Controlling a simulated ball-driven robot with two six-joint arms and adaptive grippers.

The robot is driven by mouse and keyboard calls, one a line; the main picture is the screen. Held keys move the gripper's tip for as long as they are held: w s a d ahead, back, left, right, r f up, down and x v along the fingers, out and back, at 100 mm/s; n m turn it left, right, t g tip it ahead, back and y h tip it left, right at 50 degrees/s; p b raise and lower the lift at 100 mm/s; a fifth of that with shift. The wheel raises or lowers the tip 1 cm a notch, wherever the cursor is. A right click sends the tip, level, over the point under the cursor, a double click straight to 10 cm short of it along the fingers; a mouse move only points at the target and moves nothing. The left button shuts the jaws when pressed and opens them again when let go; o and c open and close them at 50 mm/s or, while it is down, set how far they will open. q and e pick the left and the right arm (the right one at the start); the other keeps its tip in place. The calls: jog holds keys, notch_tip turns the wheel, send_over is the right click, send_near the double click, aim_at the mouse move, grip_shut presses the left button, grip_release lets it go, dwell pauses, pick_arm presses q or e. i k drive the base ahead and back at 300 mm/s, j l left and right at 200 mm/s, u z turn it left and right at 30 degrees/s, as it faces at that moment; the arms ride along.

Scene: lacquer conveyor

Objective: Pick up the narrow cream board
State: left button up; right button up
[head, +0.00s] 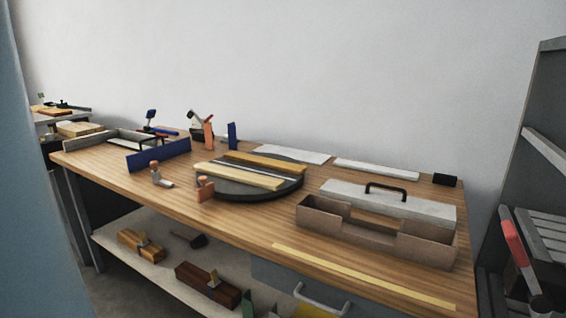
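Several pale boards are in the head view, and I cannot tell for certain which is the narrow cream board. A cream board (238,176) lies flat on the round dark turntable (262,191), at its front left. A second, yellower board (268,162) lies behind it on the same turntable, with a thin pale strip between them. Two off-white boards lie at the back of the bench, a wider one (292,154) and a narrower one (376,169). A thin yellow strip (360,277) lies along the front edge. Neither gripper is in view.
An open brown toolbox (378,236) with a grey black-handled lid (420,208) stands on the wooden bench (110,172) at right. A blue upright plate (158,155) and small tools stand left of the turntable. A lower shelf (130,255) holds wooden planes. Shelving (540,110) stands at far right.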

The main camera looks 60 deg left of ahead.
aim_at(263, 182)
jog(key=u, duration=1.95)
